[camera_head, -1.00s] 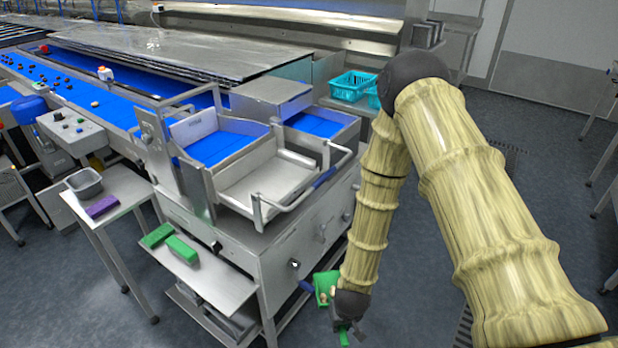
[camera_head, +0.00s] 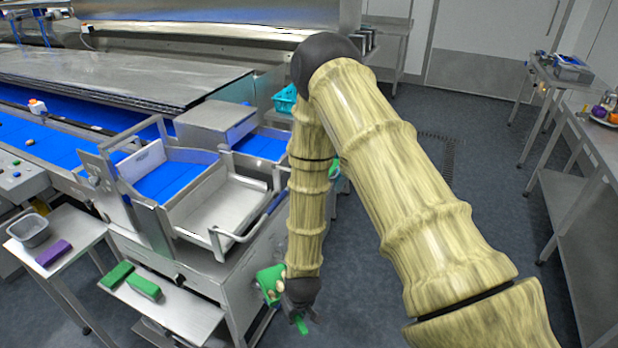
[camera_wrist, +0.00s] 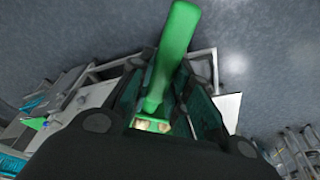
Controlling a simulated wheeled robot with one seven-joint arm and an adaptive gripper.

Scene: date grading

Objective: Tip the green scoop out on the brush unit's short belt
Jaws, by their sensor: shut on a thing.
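My gripper (camera_head: 300,312) is shut on the handle of the green scoop (camera_head: 270,282), low in front of the metal unit's near right side. In the wrist view the green handle (camera_wrist: 178,50) runs between the fingers, and pale brown dates (camera_wrist: 152,126) show in the bowl. The scoop's tilt is hard to tell. The unit has a short blue belt (camera_head: 165,180) between metal walls, with an empty metal tray (camera_head: 212,207) beside it. Another blue belt piece (camera_head: 262,146) shows behind the tray. The scoop is apart from these belts, lower and nearer.
Green blocks (camera_head: 130,280) lie on a low shelf. A side table holds a grey tub (camera_head: 30,230) and a purple block (camera_head: 53,252). A turquoise basket (camera_head: 285,98) stands behind the unit. Steel tables (camera_head: 600,140) stand at the right; the floor (camera_head: 470,200) between is clear.

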